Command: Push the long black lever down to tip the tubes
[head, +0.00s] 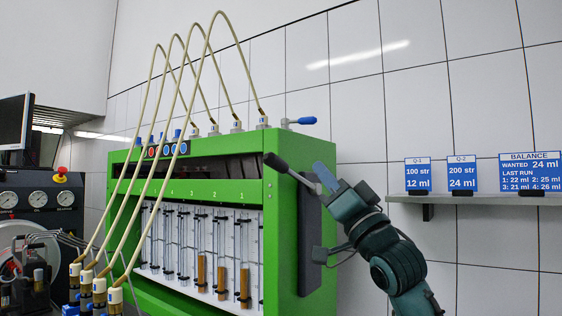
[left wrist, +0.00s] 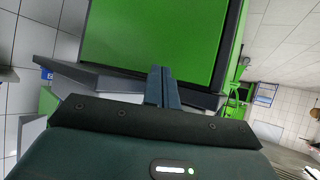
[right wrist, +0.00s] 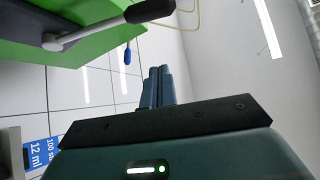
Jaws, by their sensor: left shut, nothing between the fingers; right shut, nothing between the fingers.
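The long lever has a black grip (head: 275,161) and a grey rod, and it angles up and left from its pivot on the right side of the green testbench (head: 285,215). The grip also shows at the top of the right wrist view (right wrist: 150,11). The glass tubes (head: 222,278) stand upright in the bench front, and several hold brown liquid. My right gripper (head: 320,167) is shut and empty, just right of the lever; in its wrist view the fingers are apart from the grip. My left gripper (left wrist: 162,72) is shut and empty before a green panel; the head view does not show it.
A blue-handled valve (head: 305,120) sits on top of the bench. Beige hoses (head: 208,60) arch over the front. A wall shelf (head: 480,198) with blue signs is on the right. A gauge panel (head: 38,199) stands at the left.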

